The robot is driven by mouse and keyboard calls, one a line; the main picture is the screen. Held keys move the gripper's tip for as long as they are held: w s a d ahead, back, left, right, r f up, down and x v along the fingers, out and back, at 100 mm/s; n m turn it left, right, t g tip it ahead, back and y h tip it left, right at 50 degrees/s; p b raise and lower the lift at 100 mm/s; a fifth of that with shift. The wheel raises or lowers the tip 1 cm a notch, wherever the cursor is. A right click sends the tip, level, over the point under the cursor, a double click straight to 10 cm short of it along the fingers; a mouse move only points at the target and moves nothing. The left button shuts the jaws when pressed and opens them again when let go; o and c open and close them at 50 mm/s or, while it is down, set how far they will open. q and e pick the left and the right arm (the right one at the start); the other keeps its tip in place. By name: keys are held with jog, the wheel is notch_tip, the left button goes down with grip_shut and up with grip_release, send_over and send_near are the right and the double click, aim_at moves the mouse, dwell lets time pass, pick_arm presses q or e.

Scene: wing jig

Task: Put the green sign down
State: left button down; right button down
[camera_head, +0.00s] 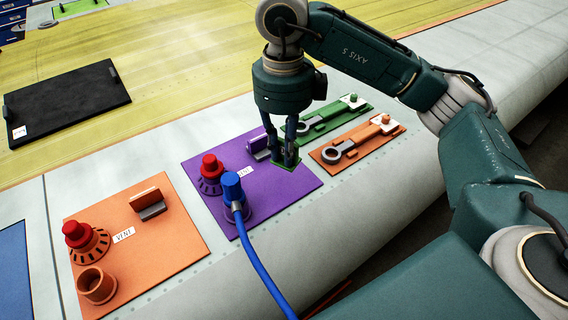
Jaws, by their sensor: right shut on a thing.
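My right gripper (287,150) points down over the right part of the purple panel (297,190). It is shut on the small green sign (286,166), whose lower edge shows below the fingertips. The fingers hide much of the sign. The sign is on or just above the purple panel; I cannot tell whether it touches. My left gripper is not in view.
The purple panel carries a red knob (211,167), a blue plug (232,187) with a blue hose (262,268) and a bracket (259,149). An orange panel (177,245) lies left. Green (330,122) and orange (357,144) latch plates sit close behind and right. A black mat (70,100) lies far left.

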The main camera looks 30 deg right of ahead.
aim_at(284, 166)
jog(key=shift+s+f, duration=0.15)
jog(key=shift+f, duration=0.4)
notch_tip(284, 166, down, 4)
jog(key=shift+r+p, duration=0.15)
jog(key=shift+p, duration=0.45)
jog(key=shift+f+b, duration=0.25)
jog(key=shift+b, duration=0.1)
jog(key=c, duration=1.7)
grip_release()
jog(key=shift+r, duration=0.1)
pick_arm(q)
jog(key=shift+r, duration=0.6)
pick_arm(e)
jog(key=shift+o, duration=0.2)
jog(key=shift+r, duration=0.1)
